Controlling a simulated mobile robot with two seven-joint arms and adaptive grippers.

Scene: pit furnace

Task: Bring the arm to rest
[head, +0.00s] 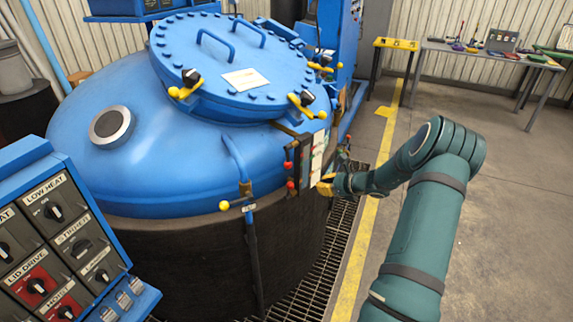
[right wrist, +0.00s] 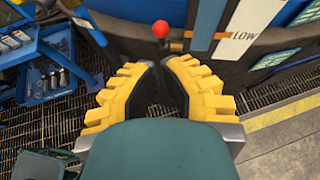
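My right arm comes in from the lower right of the head view and bends at the elbow. It reaches left toward the side of the blue furnace vessel (head: 170,120). My right gripper (head: 324,185) is beside the vessel's labelled panel (head: 318,155). In the right wrist view its two yellow stepped fingers (right wrist: 160,62) stand apart with a narrow gap between the tips. Nothing shows held between them. A red ball knob (right wrist: 161,29) is just beyond the tips; I cannot tell whether they touch it. My left gripper is not in view.
A control console (head: 60,235) with knobs stands at the lower left. A round bolted lid (head: 200,75) with yellow-handled clamps tops the vessel. Floor grating (head: 300,285) and a yellow line (head: 352,265) run alongside. A tool table (head: 485,57) stands far right; the floor between is clear.

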